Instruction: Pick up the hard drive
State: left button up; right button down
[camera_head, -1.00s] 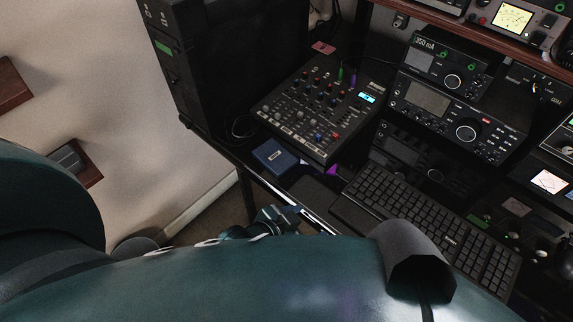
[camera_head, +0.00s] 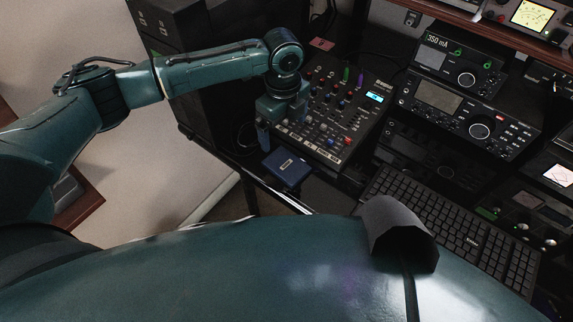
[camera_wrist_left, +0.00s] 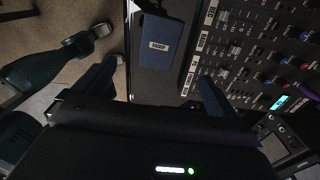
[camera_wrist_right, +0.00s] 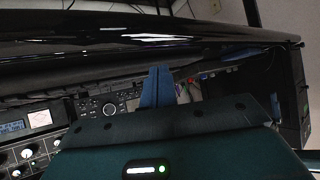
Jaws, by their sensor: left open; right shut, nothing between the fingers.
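The hard drive, a small dark blue box with a pale label (camera_head: 287,169), lies flat at the desk's front left corner, beside the mixer. It also shows in the left wrist view (camera_wrist_left: 150,50), near the top middle. My left gripper (camera_head: 281,132) is above the mixer's left end, pointing down, just behind the drive in the head view. In the left wrist view its two fingers (camera_wrist_left: 155,85) are apart with nothing between them, and the drive is beyond their tips. My right gripper (camera_wrist_right: 157,85) is shut and empty, with a dark edge above it; the head view does not show it.
The mixer (camera_head: 335,122) with raised knobs stands right beside the drive. A black keyboard (camera_head: 455,225) lies to the right, with radio units (camera_head: 465,115) behind. A dark tall cabinet (camera_head: 165,60) stands at left. The desk's front edge (camera_head: 275,195) is close to the drive.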

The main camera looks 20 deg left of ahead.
pick_arm(q)
send_over(285, 164)
jog(key=f, duration=0.7)
jog(key=shift+w+a+f, duration=0.15)
jog(key=shift+a+f, duration=0.1)
jog(key=shift+d+f+p, duration=0.15)
jog(key=shift+f+p, duration=0.05)
jog(key=shift+f, duration=1.15)
jog(key=shift+d+f+p, duration=0.1)
jog(key=shift+f+p, duration=0.05)
jog(key=shift+f, duration=1.2)
jog(key=shift+c, duration=0.3)
jog(key=c, duration=1)
jog(key=shift+r, duration=0.1)
jog(key=shift+c, duration=0.6)
